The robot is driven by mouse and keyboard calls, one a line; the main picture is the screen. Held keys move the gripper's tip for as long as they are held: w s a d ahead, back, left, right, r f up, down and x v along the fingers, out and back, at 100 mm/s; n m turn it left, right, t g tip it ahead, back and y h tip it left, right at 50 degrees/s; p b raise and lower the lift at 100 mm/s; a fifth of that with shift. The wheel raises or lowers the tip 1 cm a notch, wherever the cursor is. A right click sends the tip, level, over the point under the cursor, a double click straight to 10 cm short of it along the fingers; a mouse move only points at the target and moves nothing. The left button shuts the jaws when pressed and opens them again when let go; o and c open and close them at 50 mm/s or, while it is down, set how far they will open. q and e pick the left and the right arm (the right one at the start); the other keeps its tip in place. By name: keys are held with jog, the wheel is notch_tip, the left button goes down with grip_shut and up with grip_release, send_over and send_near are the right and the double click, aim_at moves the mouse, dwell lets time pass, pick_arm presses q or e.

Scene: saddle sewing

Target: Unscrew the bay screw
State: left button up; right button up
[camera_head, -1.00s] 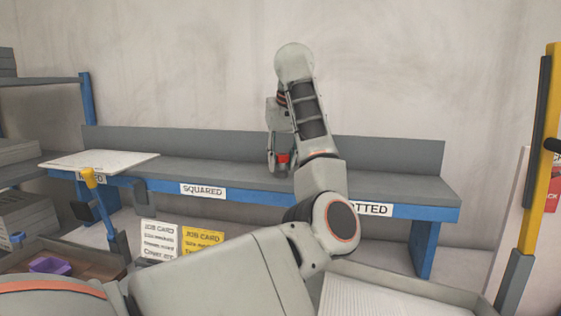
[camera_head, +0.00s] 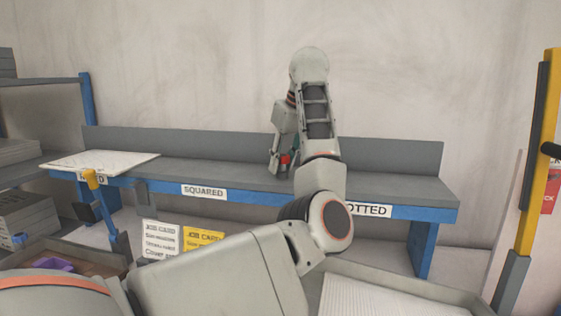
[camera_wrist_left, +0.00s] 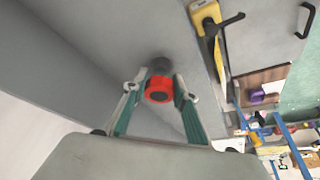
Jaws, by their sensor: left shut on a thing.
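The bay screw appears as a red, hex-shaped head (camera_wrist_left: 158,90) with a dark centre, in front of a dark grey round part (camera_wrist_left: 160,66), in the left wrist view. My left gripper (camera_wrist_left: 157,94) has a teal finger on each side of the red head and is shut on it. In the head view the red head (camera_head: 285,159) shows small beside my left gripper (camera_head: 282,168), at the grey bench shelf (camera_head: 225,174). Whether the screw is seated or loose cannot be told. My right gripper is not in view.
The bench has a grey back panel (camera_head: 200,143) and a blue front edge with a SQUARED label (camera_head: 203,191). A white board (camera_head: 100,161) lies on its left end. A yellow-topped post (camera_head: 91,180) stands in front. A yellow upright (camera_head: 540,160) stands at the right.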

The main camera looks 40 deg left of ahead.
pick_arm(q)
jog(key=shift+n+g+p, duration=0.5)
jog(key=shift+n+p, duration=0.4)
jog(key=shift+n, duration=0.4)
jog(key=shift+f+n+p, duration=0.1)
jog(key=shift+n+p, duration=0.2)
jog(key=shift+n, duration=0.1)
jog(key=shift+n+g+p, duration=0.5)
jog(key=shift+n+p, duration=0.4)
jog(key=shift+p, duration=0.25)
jog(key=shift+n+g+p, duration=0.3)
jog(key=shift+n+p, duration=0.5)
jog(key=shift+p, duration=0.35)
